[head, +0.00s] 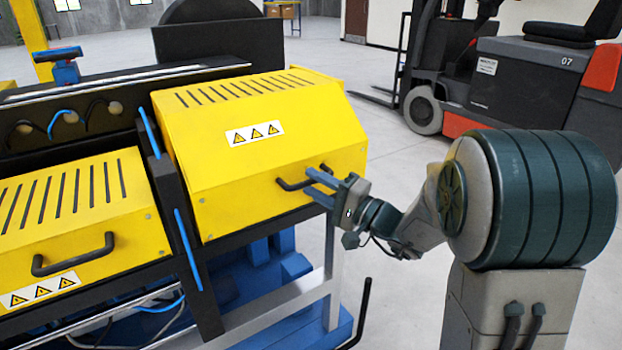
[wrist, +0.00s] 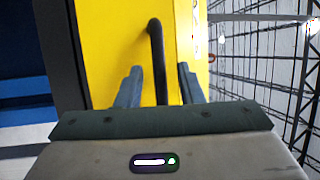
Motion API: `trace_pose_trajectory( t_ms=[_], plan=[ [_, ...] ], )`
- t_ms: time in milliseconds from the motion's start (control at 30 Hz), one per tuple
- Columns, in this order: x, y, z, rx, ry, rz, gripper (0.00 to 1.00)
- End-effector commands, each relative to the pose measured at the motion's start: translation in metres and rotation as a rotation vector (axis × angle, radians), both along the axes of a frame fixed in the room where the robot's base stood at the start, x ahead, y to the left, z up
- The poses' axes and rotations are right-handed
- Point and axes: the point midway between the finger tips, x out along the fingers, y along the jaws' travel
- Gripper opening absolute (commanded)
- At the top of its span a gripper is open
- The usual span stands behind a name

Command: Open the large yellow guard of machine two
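The large yellow guard (head: 255,150) has a slotted top, a white warning label and a black bar handle (head: 290,184) low on its front. It appears lowered on the machine's dark frame. My gripper (head: 314,185) is at the right end of this handle. In the wrist view, my gripper (wrist: 160,82) is open, with one finger on each side of the handle (wrist: 157,50). Gaps show between the handle and both fingers. The yellow guard also fills the middle of the wrist view (wrist: 112,45). Depth of the handle between the fingers is hard to tell.
A smaller yellow guard (head: 75,215) with its own black handle (head: 73,256) sits to the left, past a dark post (head: 180,215). A forklift (head: 490,75) stands behind at the right. Grey floor right of the machine is open.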

Motion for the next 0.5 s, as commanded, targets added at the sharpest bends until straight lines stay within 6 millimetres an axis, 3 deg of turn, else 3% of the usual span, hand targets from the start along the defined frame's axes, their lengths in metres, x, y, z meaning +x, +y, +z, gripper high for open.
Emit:
trace_pose_trajectory(
  t_ms=[200,500],
  plan=[
    [0.009,0.014,0.003,-0.001,0.001,0.000,0.34],
    [0.010,0.015,0.003,-0.001,0.001,-0.001,0.31]
  ],
)
